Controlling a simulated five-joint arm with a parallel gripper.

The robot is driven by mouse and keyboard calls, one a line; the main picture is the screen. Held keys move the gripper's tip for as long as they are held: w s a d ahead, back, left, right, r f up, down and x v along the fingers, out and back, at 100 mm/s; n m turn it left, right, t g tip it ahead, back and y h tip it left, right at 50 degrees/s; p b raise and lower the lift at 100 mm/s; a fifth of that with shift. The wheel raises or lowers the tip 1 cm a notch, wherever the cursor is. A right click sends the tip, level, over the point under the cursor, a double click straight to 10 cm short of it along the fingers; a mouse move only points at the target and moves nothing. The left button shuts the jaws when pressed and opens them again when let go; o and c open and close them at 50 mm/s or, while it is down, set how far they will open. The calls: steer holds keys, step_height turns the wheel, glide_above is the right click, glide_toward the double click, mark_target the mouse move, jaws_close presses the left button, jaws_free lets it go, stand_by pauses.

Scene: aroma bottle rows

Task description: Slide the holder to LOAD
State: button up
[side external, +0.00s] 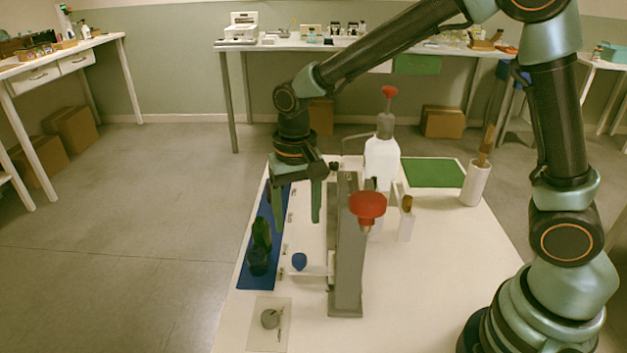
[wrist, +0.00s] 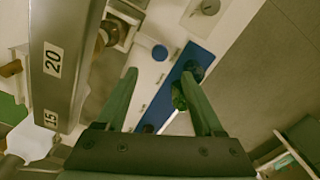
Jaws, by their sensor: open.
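A grey upright post (side external: 347,250) stands on the white board; the wrist view shows its face (wrist: 50,65) marked 20 and 15. A blue round knob (side external: 299,261) sits beside a pale bar at the post's foot, apparently part of the holder; the knob also shows in the wrist view (wrist: 160,53). Small labels lie along the board to the knob's left, too small to read. My gripper (side external: 296,225) points down, open and empty, above the board left of the post and behind the knob. In the wrist view its fingertips (wrist: 160,75) are apart, with the knob beyond them.
A blue mat (side external: 248,275) with dark bottles (side external: 260,248) lies at the left. A red knob (side external: 367,207) is by the post. A white bottle (side external: 381,160), a white cup (side external: 475,185) and a green mat (side external: 433,173) stand behind. The board's front right is clear.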

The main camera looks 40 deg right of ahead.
mark_target(299, 257)
step_height(299, 257, down, 10)
steer(key=shift+f, duration=0.1)
stand_by(0.4)
jaws_close()
stand_by(1.2)
